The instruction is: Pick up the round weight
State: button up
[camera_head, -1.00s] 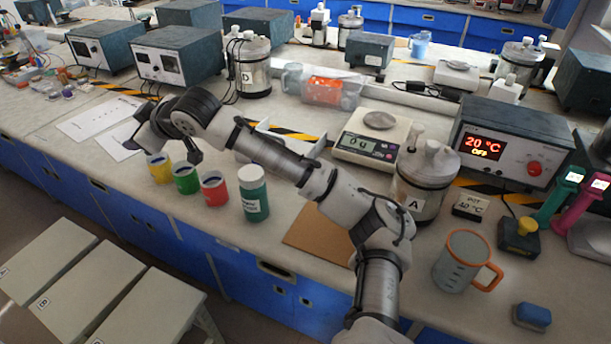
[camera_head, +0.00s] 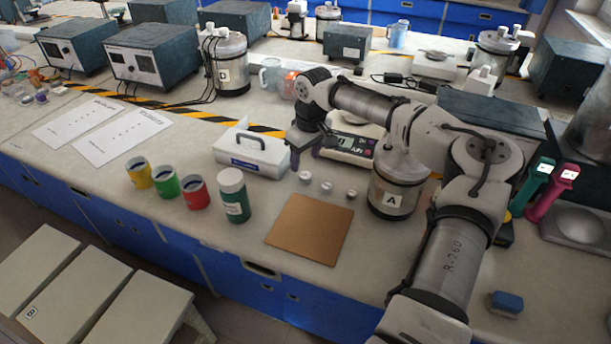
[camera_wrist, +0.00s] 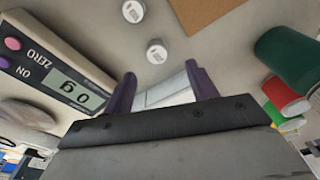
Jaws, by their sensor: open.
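Three small silvery weights stand in a row on the bench between the white case and container A: a left one (camera_head: 305,176), a middle one (camera_head: 326,187) and a right one (camera_head: 351,194). Their exact shapes are too small to tell apart in the head view. The wrist view shows two pale weights with round-looking tops, one near (camera_wrist: 156,52) and one farther (camera_wrist: 133,11), both beyond the fingertips. My gripper (camera_head: 305,155) is open and empty, above the bench between the white case and the scale. Its purple fingers (camera_wrist: 163,82) show in the wrist view.
The white case (camera_head: 250,152) is close on the left, the scale (camera_head: 345,147) close behind and right. Container A (camera_head: 394,190) stands right of the weights. A brown board (camera_head: 310,229) lies in front.

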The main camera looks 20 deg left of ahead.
aim_at(306, 175)
jog(key=shift+w+a+f+p, duration=0.15)
jog(key=shift+f+p, duration=0.35)
jog(key=shift+f, duration=1.15)
jog(key=shift+w+d+f+p, duration=0.15)
jog(key=shift+f+p, duration=0.35)
jog(key=shift+f, duration=1.15)
jog(key=shift+a, duration=0.1)
jog(key=c, duration=1.2)
